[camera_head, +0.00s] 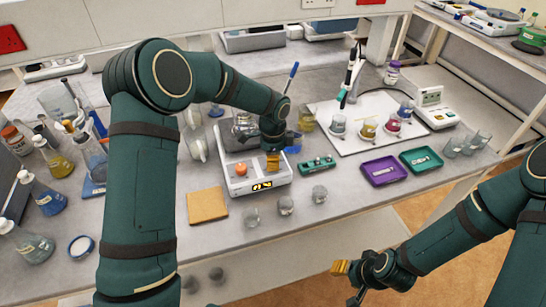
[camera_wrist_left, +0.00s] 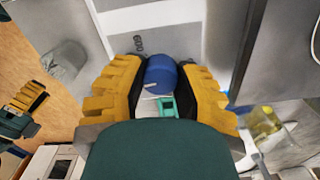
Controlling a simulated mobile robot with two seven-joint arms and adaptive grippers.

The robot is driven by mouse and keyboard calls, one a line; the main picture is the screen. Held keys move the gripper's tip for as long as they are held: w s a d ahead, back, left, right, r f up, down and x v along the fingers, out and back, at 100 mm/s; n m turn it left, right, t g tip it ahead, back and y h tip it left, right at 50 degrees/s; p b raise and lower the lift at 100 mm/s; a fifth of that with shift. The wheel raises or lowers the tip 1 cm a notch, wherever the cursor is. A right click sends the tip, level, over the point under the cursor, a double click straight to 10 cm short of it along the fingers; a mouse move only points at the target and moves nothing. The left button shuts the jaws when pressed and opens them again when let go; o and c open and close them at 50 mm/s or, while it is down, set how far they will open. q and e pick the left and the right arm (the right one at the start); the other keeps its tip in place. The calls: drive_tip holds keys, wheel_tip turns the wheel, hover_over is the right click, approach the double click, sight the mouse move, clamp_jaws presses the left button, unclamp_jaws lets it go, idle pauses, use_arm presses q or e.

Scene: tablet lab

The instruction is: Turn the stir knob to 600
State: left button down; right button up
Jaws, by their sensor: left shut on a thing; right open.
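The white stirrer hotplate (camera_head: 240,187) stands mid-table, with a lit display (camera_head: 262,186) whose digits I cannot read surely. A red-orange knob (camera_head: 241,169) is on its left. My left gripper (camera_head: 272,162) is over its right side and hides the stir knob in the head view. In the left wrist view the blue stir knob (camera_wrist_left: 160,75) sits between the yellow fingers of my left gripper (camera_wrist_left: 160,90), which are shut on it. A white line shows on the knob. The printed 600 (camera_wrist_left: 139,43) appears upside down beside it. My right gripper (camera_head: 347,282) is open and empty, off the table's front edge.
Small glass beakers (camera_head: 286,204) stand in front of the hotplate. A tan pad (camera_head: 207,205) lies to its left, and a green rack (camera_head: 317,164) to its right. Purple (camera_head: 376,180) and teal (camera_head: 412,167) trays lie further right. Flasks crowd the left end.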

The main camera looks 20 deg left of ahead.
use_arm(q)
drive_tip(key=m+p, duration=0.2)
drive_tip(key=m, duration=0.4)
drive_tip(key=shift+s, duration=0.1)
drive_tip(key=m+p, duration=0.2)
drive_tip(key=m, duration=0.4)
drive_tip(key=shift+f+m, duration=0.1)
drive_tip(key=shift+m, duration=0.3)
drive_tip(key=c, duration=0.6)
unclamp_jaws()
drive_tip(key=shift+r, duration=0.45)
wheel_tip(320, 180, up, 11)
